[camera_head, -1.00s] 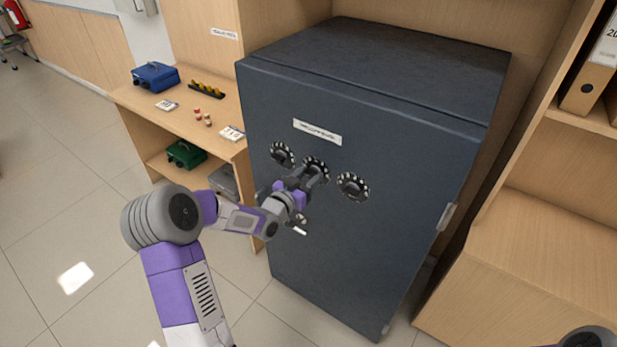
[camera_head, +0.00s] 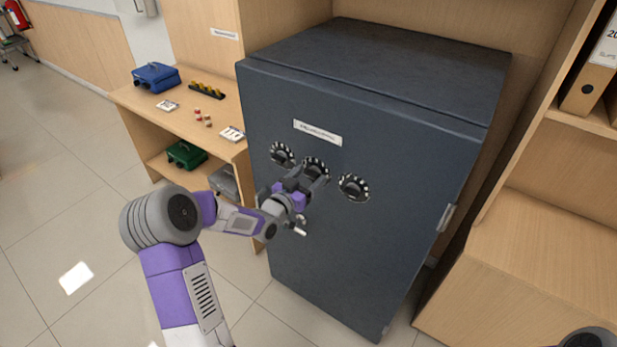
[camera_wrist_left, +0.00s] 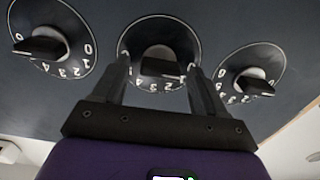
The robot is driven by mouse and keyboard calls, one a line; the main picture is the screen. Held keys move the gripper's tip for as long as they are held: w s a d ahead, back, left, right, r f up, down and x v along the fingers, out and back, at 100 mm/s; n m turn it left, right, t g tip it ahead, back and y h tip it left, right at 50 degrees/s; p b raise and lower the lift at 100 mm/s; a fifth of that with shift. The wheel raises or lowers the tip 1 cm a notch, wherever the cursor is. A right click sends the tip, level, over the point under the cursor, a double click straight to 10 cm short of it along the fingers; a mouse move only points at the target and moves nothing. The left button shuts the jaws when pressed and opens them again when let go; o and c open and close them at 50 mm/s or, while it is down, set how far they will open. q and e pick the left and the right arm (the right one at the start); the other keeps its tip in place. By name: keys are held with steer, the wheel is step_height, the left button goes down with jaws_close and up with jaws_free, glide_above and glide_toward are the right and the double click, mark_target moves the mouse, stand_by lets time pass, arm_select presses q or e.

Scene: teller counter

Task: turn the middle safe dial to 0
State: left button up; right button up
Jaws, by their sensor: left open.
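The dark safe (camera_head: 370,125) carries a row of three black dials with white numbers. The middle dial (camera_head: 316,166) is partly hidden behind my left gripper (camera_head: 304,181) in the head view. In the left wrist view, the middle dial (camera_wrist_left: 160,68) sits between the two open fingers of my left gripper (camera_wrist_left: 163,80), one finger on each side of its knob. I cannot tell whether the fingers touch the knob. The dial's number ring is partly covered, so its setting is unclear. My right gripper is not in view.
One outer dial (camera_head: 282,153) is left of the middle one and another (camera_head: 354,187) is right. A safe handle (camera_head: 301,228) lies just below my left gripper. A wooden desk (camera_head: 180,118) with a blue box (camera_head: 156,77) stands at left.

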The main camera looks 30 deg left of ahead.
arm_select(q)
steer(key=s, duration=0.7)
steer(key=shift+a, duration=0.3)
steer(key=shift+s+d+f, duration=0.1)
steer(key=s+d+f+n+g+h, duration=0.1)
steer(key=s+d+f+n+g, duration=0.1)
steer(key=d+f+g, duration=0.5)
steer(key=s+d+f+n+h, duration=0.1)
steer(key=d+f, duration=0.5)
steer(key=f, duration=0.6)
steer(key=s+d+f+g, duration=0.5)
steer(key=s+d+f, duration=0.1)
steer(key=s, duration=0.4)
steer(key=s+d+f+g+h, duration=0.1)
steer(key=s+d+f+g, duration=0.4)
steer(key=s, duration=0.5)
step_height(320, 180, down, 2)
steer(key=shift+s+d+g, duration=0.3)
steer(key=shift+d, duration=0.45)
